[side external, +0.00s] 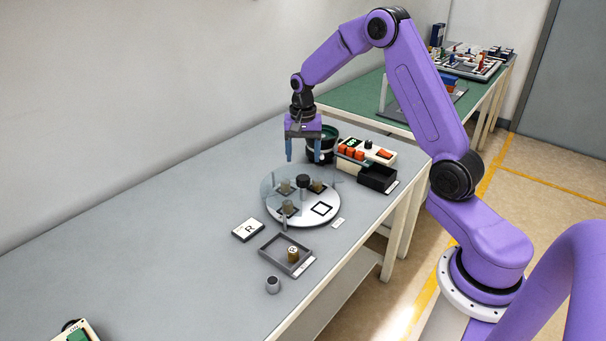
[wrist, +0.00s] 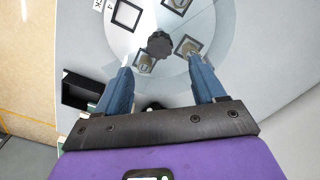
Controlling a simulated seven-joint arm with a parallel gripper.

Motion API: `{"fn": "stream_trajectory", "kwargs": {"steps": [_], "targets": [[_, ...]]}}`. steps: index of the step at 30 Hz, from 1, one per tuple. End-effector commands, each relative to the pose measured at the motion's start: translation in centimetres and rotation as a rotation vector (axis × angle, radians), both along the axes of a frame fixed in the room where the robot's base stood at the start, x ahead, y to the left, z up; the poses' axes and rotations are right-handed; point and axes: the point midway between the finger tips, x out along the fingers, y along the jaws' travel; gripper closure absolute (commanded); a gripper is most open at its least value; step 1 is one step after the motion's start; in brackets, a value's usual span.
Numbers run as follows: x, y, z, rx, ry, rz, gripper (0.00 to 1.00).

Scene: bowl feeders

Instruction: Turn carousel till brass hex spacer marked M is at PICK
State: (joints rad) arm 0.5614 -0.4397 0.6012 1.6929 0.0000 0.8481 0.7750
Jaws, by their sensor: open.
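The carousel (side external: 301,218) is a pale round disc with a dark knob (side external: 303,181) at its centre; the knob shows in the wrist view (wrist: 160,44). Three square pockets hold brass-coloured spacers (side external: 317,186), partly behind a clear guard. A fourth pocket (side external: 321,209), at the front right, is empty; it also shows in the wrist view (wrist: 127,14). A small white label (side external: 337,223) lies beside the empty pocket. My gripper (side external: 304,160) is open and empty above the carousel's far side.
A grey tray (side external: 271,244) in front holds one brass spacer (side external: 292,254). A white card marked R (side external: 248,230) and a grey cylinder (side external: 272,285) lie nearby. A control box (side external: 366,151), black bin (side external: 377,179) and dark bowl (side external: 322,145) stand behind.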

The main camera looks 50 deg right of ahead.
Motion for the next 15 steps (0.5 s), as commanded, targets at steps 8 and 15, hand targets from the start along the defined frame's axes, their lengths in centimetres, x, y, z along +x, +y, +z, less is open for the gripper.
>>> {"fn": "stream_trajectory", "kwargs": {"steps": [8,15], "targets": [[-0.1,0.0,-4.9,0.000,0.003,-0.001,0.31],[0.0,0.0,-7.0,0.000,0.000,-0.001,0.31]]}}
